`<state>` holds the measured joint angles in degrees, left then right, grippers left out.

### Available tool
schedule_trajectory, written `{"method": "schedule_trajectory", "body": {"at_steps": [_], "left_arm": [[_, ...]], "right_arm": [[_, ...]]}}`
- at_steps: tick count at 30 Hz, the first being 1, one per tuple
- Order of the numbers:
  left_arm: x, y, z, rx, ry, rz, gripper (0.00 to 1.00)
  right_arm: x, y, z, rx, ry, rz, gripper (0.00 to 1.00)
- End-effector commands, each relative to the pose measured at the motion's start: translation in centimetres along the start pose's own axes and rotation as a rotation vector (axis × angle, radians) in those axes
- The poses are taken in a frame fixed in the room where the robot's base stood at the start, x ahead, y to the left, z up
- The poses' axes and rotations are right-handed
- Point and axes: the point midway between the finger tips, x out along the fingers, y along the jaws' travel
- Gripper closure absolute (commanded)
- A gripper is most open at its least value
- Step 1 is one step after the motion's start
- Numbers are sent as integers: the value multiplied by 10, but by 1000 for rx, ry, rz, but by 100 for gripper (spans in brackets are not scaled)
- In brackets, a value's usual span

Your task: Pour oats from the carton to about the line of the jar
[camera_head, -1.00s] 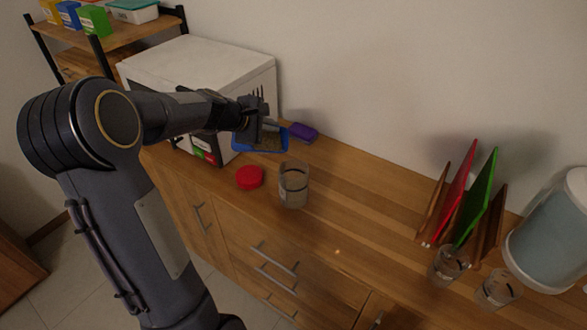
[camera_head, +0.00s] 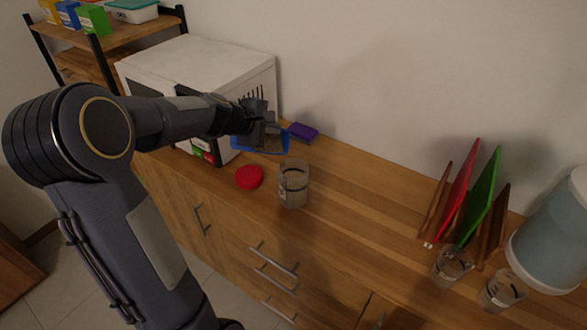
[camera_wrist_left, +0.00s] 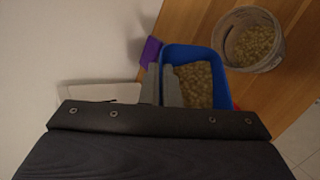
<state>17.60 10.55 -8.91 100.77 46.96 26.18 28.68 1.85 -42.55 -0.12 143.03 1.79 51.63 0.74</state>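The glass jar (camera_head: 293,190) stands upright on the counter with a dark line around it. Oats lie in it, and their top looks below the line; the oats also show in the wrist view (camera_wrist_left: 252,42). The blue open-topped carton (camera_head: 284,146) is left of and behind the jar, apart from it, with oats inside. It shows in the wrist view (camera_wrist_left: 192,52) too. My left gripper (camera_head: 265,137) is over the carton. In the wrist view its fingers (camera_wrist_left: 161,85) sit close together at the carton's left wall and look closed on it. I cannot tell whether the carton touches the counter.
A red lid (camera_head: 249,177) lies left of the jar. A purple block (camera_head: 302,132) is behind the carton, and a white box-shaped appliance (camera_head: 200,72) stands left. Two small glasses, a rack of boards (camera_head: 466,195) and a large canister (camera_head: 556,240) are at the right. The middle counter is clear.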

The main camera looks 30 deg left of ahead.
Motion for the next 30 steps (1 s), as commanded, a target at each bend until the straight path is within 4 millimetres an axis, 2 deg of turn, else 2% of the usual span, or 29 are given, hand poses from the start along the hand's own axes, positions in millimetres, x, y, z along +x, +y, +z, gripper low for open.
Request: {"method": "schedule_trajectory", "body": {"at_steps": [30], "left_arm": [[-2, -2, 8, 92, 57, 40, 100]], "right_arm": [[7, 3, 4, 0, 0, 0, 64]]}}
